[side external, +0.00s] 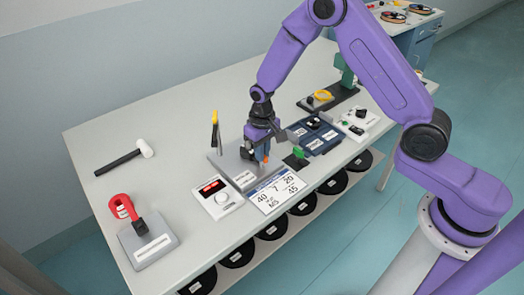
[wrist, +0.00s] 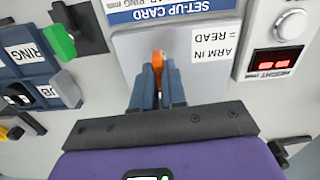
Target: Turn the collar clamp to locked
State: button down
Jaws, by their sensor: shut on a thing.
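My gripper (side external: 263,153) is low over a grey plate (side external: 228,163) near the middle of the bench. Its two fingers also show in the wrist view (wrist: 159,85), shut on a small orange piece (wrist: 158,58). A bit of the orange also shows below the fingers in the side view (side external: 267,159). It may be the collar clamp's lever; the fingers hide most of it, so I cannot tell its turn position. The grey plate carries an "ARM IN = READ" label (wrist: 215,47).
A height readout (side external: 215,194) with red digits and a set-up card (side external: 276,190) lie close by. Blue labelled trays (side external: 318,134) and a green-topped block (side external: 297,157) stand to the right. A thin yellow-tipped upright (side external: 215,130) stands behind.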

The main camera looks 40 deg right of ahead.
jog(key=shift+m, duration=0.4)
jog(key=c, duration=1.2)
grip_release()
notch_tip(320, 180, up, 18)
jog(key=shift+f, duration=0.25)
jog(key=s+a+r+n, duration=0.1)
jog(key=s+n, duration=0.2)
jog(key=s, duration=0.5)
jog(key=s+a+r+n, duration=0.1)
jog(key=s+r+n, duration=0.15)
jog(key=s, duration=0.55)
jog(key=s+d+n, duration=0.2)
jog(key=s, duration=0.3)
jog(key=s+d+f+n, duration=0.1)
jog(key=s+d+n, duration=0.1)
jog(key=s, duration=0.4)
jog(key=s+d+f+n, duration=0.1)
jog(key=s+d+n, duration=0.1)
jog(key=s, duration=0.3)
jog(key=shift+s+d+n, duration=0.35)
jog(key=shift+s+n, duration=0.05)
jog(key=shift+n, duration=0.25)
